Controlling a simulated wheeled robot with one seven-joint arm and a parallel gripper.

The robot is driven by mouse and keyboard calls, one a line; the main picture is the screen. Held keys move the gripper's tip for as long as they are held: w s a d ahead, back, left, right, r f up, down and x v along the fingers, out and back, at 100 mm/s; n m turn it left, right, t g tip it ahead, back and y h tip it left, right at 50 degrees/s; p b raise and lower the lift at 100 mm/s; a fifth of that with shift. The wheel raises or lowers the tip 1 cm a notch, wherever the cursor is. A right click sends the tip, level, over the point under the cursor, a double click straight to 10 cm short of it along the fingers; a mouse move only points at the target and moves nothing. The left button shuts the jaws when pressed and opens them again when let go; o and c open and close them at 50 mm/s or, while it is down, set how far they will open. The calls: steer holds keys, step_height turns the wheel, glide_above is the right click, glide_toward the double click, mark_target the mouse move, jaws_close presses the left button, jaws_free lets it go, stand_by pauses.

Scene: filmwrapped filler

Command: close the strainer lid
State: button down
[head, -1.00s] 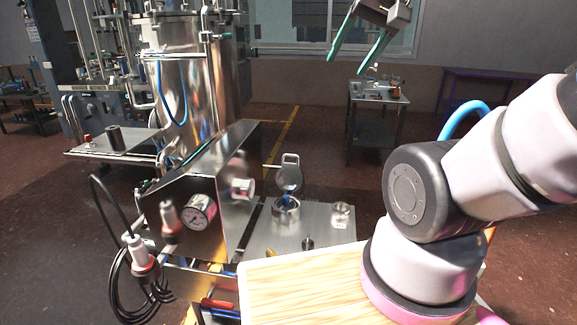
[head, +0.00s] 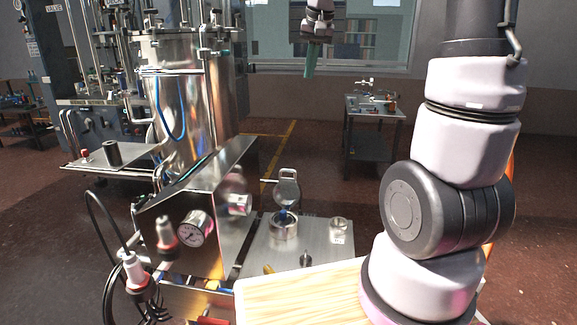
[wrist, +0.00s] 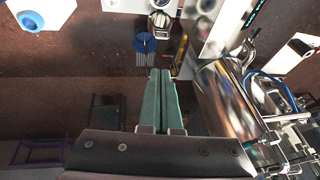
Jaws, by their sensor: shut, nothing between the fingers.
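The strainer lid (head: 287,191) is a round metal disc with a loop at its top. In the head view it stands raised, roughly upright, over the back of the metal strainer cup (head: 284,229), with something blue between them. My gripper (head: 308,76) has green fingers pressed together and pointing down. It is high in the head view, well above the lid and apart from it, with nothing in it. The shut fingers (wrist: 160,72) also show in the middle of the wrist view. I cannot tell the strainer clearly there.
A small metal cup (head: 339,231) stands right of the strainer on the steel plate. A slanted metal panel with a gauge (head: 194,228) rises at left, before a tall steel tank (head: 190,95). A wooden board (head: 300,295) lies in front. Air around the lid looks clear.

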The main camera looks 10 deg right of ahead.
steer(key=w+f+g, duration=0.2)
steer(key=w+f, duration=0.9)
steer(key=w, duration=0.3)
steer(key=w+f+g+h, duration=0.1)
steer(key=w+f, duration=0.4)
steer(key=f, duration=0.5)
steer(key=w+f, duration=0.5)
steer(key=f, duration=0.5)
step_height(320, 180, down, 9)
steer(key=w, duration=0.1)
steer(key=shift+s+a+r+m, duration=0.1)
steer(key=shift+s+a+r, duration=0.1)
steer(key=shift+s, duration=0.4)
steer(key=shift+s+a+r+m, duration=0.1)
steer(key=shift+s+a+r, duration=0.1)
steer(key=shift+s, duration=0.4)
steer(key=shift+s+a+r+m, duration=0.1)
steer(key=shift+s+a+r, duration=0.1)
steer(key=shift+s, duration=0.4)
